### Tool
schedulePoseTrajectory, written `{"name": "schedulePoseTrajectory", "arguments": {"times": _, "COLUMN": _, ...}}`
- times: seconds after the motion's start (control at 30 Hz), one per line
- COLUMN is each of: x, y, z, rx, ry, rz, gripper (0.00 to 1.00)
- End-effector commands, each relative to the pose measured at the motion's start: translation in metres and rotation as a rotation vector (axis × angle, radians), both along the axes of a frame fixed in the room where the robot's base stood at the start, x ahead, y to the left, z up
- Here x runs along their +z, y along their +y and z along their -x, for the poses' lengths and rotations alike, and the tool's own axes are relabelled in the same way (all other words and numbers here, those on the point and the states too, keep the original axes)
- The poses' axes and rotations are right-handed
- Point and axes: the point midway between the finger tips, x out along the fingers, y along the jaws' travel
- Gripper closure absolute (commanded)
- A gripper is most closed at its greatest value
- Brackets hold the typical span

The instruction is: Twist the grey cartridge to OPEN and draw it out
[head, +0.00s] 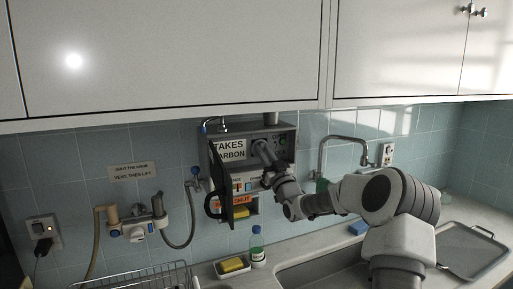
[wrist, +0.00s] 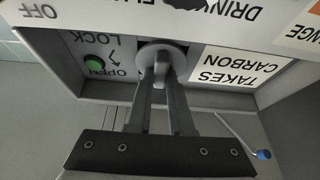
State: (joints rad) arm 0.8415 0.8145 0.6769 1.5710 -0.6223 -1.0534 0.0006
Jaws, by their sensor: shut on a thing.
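The grey cartridge (wrist: 160,50) shows in the wrist view as a round grey face with a raised grip bar, set in the recess of the grey wall unit (head: 285,128). My gripper (wrist: 161,82) is shut on the grip bar, one finger on each side. It also shows in the head view (head: 262,150), reaching into the unit. In the wrist view, which is upside down, LOCK and OPEN with a curved arrow and a green spot (wrist: 95,64) are beside the cartridge. A TAKES CARBON label (wrist: 238,66) is on its other side. The cartridge's body is hidden.
An open dark door (head: 220,185) hangs at the unit's left. A tap (head: 335,142) and sink are to the right. Hoses (head: 188,225) hang at the left. Cupboards are above.

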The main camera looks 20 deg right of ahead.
Motion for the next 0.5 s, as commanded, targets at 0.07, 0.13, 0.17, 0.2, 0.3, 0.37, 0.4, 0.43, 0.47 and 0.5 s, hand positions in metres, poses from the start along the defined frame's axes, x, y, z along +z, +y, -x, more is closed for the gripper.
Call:
{"name": "schedulePoseTrajectory", "arguments": {"times": 0.07, "x": 0.0003, "y": -0.0003, "z": -0.0001, "rx": -0.001, "ry": 0.0, "rz": 0.0, "gripper": 1.0}}
{"name": "schedulePoseTrajectory", "arguments": {"times": 0.13, "x": 0.0003, "y": -0.0003, "z": -0.0001, "rx": -0.001, "ry": 0.0, "rz": 0.0, "gripper": 1.0}}
{"name": "schedulePoseTrajectory", "arguments": {"times": 0.17, "x": 0.0003, "y": -0.0003, "z": -0.0001, "rx": -0.001, "ry": 0.0, "rz": 0.0, "gripper": 1.0}}
{"name": "schedulePoseTrajectory", "arguments": {"times": 0.2, "x": 0.0012, "y": -0.0003, "z": 0.0, "rx": -0.001, "ry": -0.002, "rz": 0.0, "gripper": 1.0}}
{"name": "schedulePoseTrajectory", "arguments": {"times": 0.3, "x": 0.0006, "y": -0.0003, "z": -0.0001, "rx": -0.001, "ry": -0.002, "rz": 0.006, "gripper": 1.0}}
{"name": "schedulePoseTrajectory", "arguments": {"times": 0.37, "x": 0.0001, "y": -0.0002, "z": -0.0001, "rx": 0.0, "ry": -0.004, "rz": 0.014, "gripper": 1.0}}
{"name": "schedulePoseTrajectory", "arguments": {"times": 0.4, "x": 0.0, "y": -0.0001, "z": 0.0, "rx": -0.001, "ry": -0.004, "rz": 0.022, "gripper": 1.0}}
{"name": "schedulePoseTrajectory", "arguments": {"times": 0.43, "x": -0.0001, "y": -0.0001, "z": 0.0, "rx": -0.001, "ry": -0.004, "rz": 0.027, "gripper": 1.0}}
{"name": "schedulePoseTrajectory", "arguments": {"times": 0.47, "x": 0.0, "y": -0.0001, "z": 0.0, "rx": 0.0, "ry": -0.004, "rz": 0.032, "gripper": 1.0}}
{"name": "schedulePoseTrajectory", "arguments": {"times": 0.5, "x": 0.0001, "y": 0.0, "z": 0.0, "rx": 0.0, "ry": -0.005, "rz": 0.04, "gripper": 1.0}}
